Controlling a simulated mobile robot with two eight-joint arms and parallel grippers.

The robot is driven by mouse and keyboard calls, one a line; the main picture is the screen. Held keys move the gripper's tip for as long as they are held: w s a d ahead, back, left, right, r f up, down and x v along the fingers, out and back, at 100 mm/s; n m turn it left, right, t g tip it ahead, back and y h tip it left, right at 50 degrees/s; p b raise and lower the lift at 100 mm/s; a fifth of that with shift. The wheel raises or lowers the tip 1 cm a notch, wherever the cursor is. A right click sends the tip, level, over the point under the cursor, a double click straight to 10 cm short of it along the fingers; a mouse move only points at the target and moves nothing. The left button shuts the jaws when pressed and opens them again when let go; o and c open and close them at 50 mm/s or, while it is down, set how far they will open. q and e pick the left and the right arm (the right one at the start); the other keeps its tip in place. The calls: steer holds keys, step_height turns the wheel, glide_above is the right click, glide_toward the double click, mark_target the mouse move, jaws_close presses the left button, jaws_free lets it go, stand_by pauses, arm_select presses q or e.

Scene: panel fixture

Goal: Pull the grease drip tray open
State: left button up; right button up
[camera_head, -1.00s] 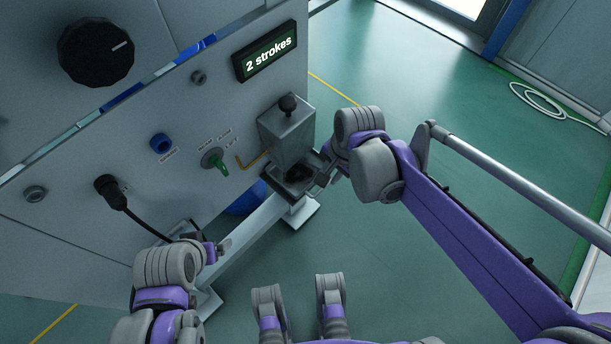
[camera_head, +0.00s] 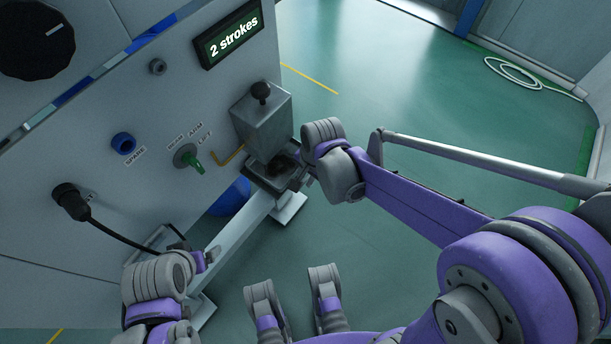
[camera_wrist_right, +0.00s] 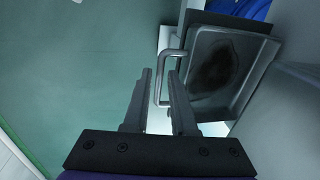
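The grease drip tray (camera_head: 262,182) sits below a grey box on the panel's right side. In the right wrist view the tray (camera_wrist_right: 217,107) is a shallow metal pan with a dark stain and a U-shaped bar handle (camera_wrist_right: 162,63). My right gripper (camera_head: 308,172) is at the tray's outer edge. In the right wrist view its fingers (camera_wrist_right: 160,73) are apart, one on each side of the handle bar, with gaps showing. My left gripper (camera_head: 209,256) is low by the panel's lower edge, away from the tray; its finger opening is too small to judge.
The grey box (camera_head: 262,125) with a black knob stands over the tray.

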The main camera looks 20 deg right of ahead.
jaws_close()
stand_by(1.4)
